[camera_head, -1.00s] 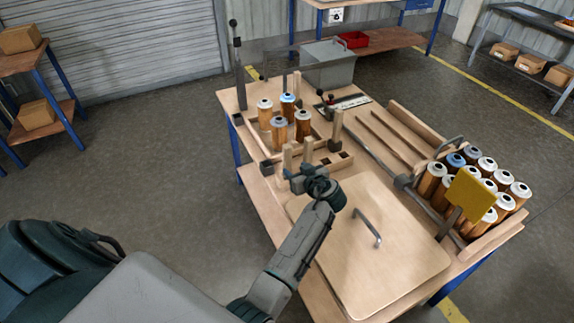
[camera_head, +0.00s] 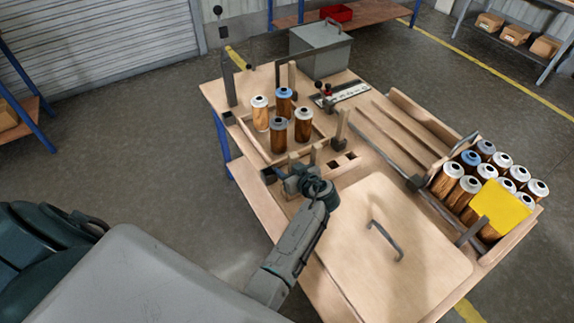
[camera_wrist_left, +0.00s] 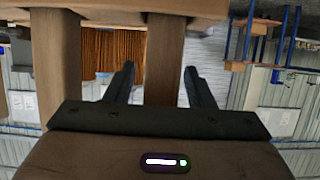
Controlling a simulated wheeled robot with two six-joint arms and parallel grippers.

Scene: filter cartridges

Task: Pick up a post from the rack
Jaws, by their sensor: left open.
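Several square wooden posts stand upright at the rack (camera_head: 262,150) on the table. One is at the rack's near right corner (camera_head: 341,127). Two posts (camera_head: 315,154) stand close to my left gripper (camera_head: 290,178), which is at the rack's near side. In the left wrist view, one post (camera_wrist_left: 164,60) shows between the two open fingers of the left gripper (camera_wrist_left: 159,68), with a small gap on the left. I cannot tell how deep it sits between them. Another post (camera_wrist_left: 56,60) stands left of the fingers. My right gripper is not in view.
Several filter cartridges (camera_head: 303,125) stand in the rack. A wooden lid with a handle (camera_head: 384,240) lies at the table's near side. A grey metal box (camera_head: 320,52) stands behind.

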